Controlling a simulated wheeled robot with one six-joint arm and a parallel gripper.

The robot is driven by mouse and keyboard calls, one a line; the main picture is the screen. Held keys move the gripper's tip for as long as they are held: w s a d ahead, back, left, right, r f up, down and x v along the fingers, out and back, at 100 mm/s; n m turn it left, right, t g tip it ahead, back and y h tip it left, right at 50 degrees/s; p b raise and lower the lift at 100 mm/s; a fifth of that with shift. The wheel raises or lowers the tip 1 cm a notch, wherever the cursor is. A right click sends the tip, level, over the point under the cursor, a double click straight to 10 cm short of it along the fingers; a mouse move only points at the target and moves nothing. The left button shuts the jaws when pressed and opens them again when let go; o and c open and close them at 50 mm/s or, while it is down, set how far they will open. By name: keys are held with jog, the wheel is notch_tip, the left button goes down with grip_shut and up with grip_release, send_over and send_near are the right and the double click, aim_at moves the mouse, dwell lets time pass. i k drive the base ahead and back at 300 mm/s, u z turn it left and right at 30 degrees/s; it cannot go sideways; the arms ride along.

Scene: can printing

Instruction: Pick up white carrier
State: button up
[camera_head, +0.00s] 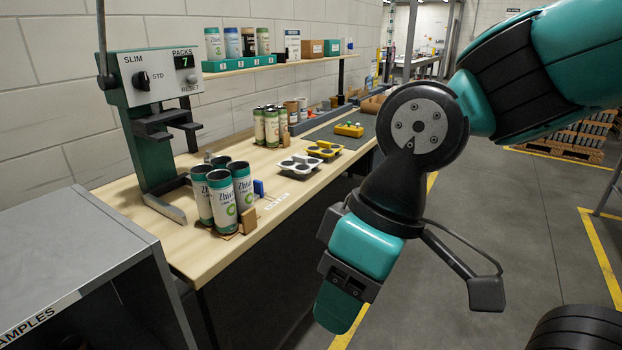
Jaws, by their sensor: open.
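The white carrier (299,166) lies flat on the light wooden workbench (283,202), near its front edge. It shows several dark round openings and looks empty. My gripper (337,307) hangs in front of the bench, over the floor side, to the right of the carrier in the picture and nearer to the camera. It points downward, is open and holds nothing that I can see. One finger largely hides the other, so the gap between them is not clear. Nothing covers the carrier.
A yellow carrier (324,150) sits just behind the white one. Several cans (224,200) stand grouped at the near left, below the green press machine (148,145). More cans (269,127) stand behind the carriers. A grey cabinet (75,255) fills the near left.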

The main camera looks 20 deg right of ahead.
aim_at(301, 165)
jog(key=u, duration=0.05)
jog(key=k, duration=0.5)
jog(key=z, duration=0.95)
jog(key=i, duration=0.8)
jog(key=z, duration=0.5)
jog(key=i, duration=0.8)
jog(key=u, duration=0.6)
jog(key=i, duration=0.65)
jog(key=u, duration=0.95)
jog(key=i, duration=0.35)
jog(key=u, duration=0.35)
